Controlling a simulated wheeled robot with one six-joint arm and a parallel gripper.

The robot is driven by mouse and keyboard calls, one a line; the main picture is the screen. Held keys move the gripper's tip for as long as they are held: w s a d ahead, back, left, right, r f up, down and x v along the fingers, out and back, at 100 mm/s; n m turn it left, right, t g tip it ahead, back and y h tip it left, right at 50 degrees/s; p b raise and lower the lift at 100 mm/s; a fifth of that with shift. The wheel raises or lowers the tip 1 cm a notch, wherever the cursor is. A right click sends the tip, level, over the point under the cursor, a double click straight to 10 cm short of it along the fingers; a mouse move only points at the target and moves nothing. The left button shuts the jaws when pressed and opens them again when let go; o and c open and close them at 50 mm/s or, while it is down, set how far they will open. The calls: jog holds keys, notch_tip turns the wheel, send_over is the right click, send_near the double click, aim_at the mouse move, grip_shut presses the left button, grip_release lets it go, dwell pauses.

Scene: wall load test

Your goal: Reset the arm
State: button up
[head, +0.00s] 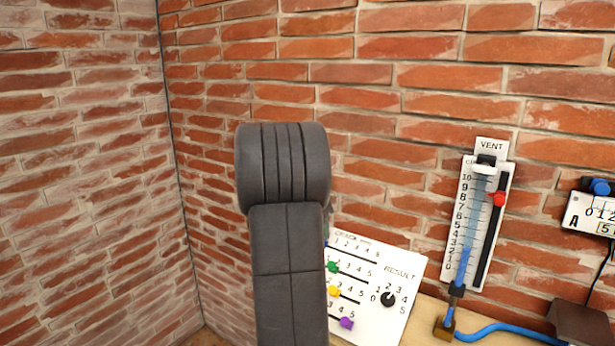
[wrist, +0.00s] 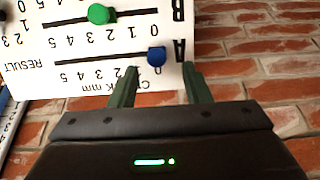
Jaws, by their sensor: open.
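In the wrist view my gripper (wrist: 160,76) is open, with its two dark green fingers apart and nothing seen between their tips. The fingertips are close to the lower edge of a white panel (wrist: 75,75), which appears upside down there. A blue slider knob (wrist: 157,57) in row A lies just beyond the gap between the fingertips; I cannot tell whether they touch it. A green knob (wrist: 98,14) sits in row B. In the head view my dark grey arm stands in front of the panel (head: 402,262) and hides its left part and my gripper.
In the head view the panel also has a yellow knob (head: 334,291), a purple knob (head: 346,323) and a black result dial (head: 388,299). A vent gauge (head: 474,225) with a red slider (head: 499,198) and a blue hose (head: 505,329) are to the right. Brick walls meet at left.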

jog(key=x, duration=0.3)
jog(key=shift+d+f, duration=0.1)
jog(key=shift+f, duration=0.1)
jog(key=shift+d, duration=0.1)
jog(key=shift+s, duration=0.1)
